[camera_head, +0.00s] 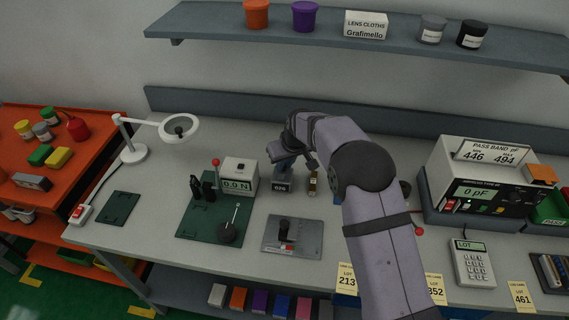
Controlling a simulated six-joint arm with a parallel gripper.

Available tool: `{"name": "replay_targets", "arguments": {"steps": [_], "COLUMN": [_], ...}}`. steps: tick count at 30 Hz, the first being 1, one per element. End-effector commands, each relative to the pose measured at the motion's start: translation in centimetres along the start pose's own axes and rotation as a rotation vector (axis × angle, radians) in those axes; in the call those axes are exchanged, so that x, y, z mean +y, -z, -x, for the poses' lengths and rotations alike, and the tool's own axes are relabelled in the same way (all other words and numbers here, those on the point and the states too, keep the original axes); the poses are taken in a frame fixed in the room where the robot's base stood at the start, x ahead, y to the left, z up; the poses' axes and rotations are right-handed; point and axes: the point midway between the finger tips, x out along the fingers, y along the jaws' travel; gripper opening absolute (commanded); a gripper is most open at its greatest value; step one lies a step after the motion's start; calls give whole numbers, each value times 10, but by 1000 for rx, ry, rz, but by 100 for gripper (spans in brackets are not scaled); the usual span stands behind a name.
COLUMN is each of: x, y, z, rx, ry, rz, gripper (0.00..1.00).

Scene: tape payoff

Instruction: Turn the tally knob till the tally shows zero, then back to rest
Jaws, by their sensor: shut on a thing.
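The tally (282,186) is a small dark box with a white-digit window near the middle of the bench. Its digits are tiny and look like 020, but I cannot read them surely. My gripper (289,162) is down at the tally's top and back, pointing toward it. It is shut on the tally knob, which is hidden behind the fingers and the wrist.
A small brass-coloured piece (313,184) stands close on the right. A grey plate with a black lever (291,245) lies in front. A meter (484,180) stands right.

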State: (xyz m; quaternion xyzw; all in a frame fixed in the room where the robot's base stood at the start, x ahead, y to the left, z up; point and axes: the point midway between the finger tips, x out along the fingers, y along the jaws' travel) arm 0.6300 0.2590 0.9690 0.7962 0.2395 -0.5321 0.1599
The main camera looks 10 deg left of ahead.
Motion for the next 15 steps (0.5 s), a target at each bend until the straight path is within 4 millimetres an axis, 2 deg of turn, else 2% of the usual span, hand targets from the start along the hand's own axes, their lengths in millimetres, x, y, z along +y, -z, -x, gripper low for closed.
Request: {"name": "replay_targets", "arguments": {"steps": [8, 15], "x": [-2, -4], "y": [0, 1], "z": [0, -2], "rx": [1, 2], "ry": [-40, -112], "rz": [-93, -262], "gripper": [0, 0]}}
